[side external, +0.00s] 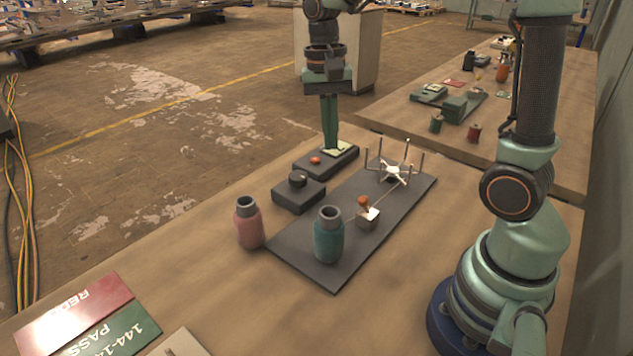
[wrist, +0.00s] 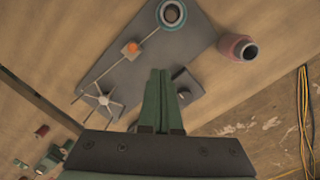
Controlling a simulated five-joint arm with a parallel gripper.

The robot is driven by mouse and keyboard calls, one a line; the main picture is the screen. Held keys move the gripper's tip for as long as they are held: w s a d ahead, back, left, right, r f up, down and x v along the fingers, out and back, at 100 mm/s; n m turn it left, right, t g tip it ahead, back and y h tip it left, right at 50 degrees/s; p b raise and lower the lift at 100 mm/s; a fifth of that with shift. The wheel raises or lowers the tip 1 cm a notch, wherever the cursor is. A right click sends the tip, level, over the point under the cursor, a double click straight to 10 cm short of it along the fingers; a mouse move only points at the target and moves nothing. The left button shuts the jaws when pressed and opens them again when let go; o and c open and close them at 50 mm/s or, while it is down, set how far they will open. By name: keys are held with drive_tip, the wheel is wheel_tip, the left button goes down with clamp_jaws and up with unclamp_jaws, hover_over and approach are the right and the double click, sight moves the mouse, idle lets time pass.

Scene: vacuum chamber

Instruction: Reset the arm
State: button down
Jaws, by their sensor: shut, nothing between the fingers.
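My gripper (side external: 332,142) points straight down with its green fingers shut and empty. In the side external view its tips are at the dark box (side external: 327,162) with the red button and pale panel; I cannot tell whether they touch it. In the wrist view my gripper (wrist: 160,72) shows its two fingers together, with the grey plate (wrist: 125,78) ahead of them. A teal bottle (side external: 329,236) stands on the front of the plate, and a red bottle (side external: 249,223) stands on the table beside it.
On the plate (side external: 330,272) are a small block with an orange knob (side external: 367,215) and a white spoked handle (side external: 395,172) among thin posts. A dark box with a round knob (side external: 298,190) sits left of the plate. Red and green mats (side external: 75,312) lie front left. A second table stands behind.

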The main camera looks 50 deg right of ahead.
drive_tip(key=s+a+r+n+t, duration=0.2)
drive_tip(key=s+n+t, duration=0.4)
drive_tip(key=n, duration=0.3)
drive_tip(key=shift+s+a+r+n+t, duration=0.2)
drive_tip(key=shift+a+r+n+t, duration=0.2)
drive_tip(key=shift+r, duration=0.3)
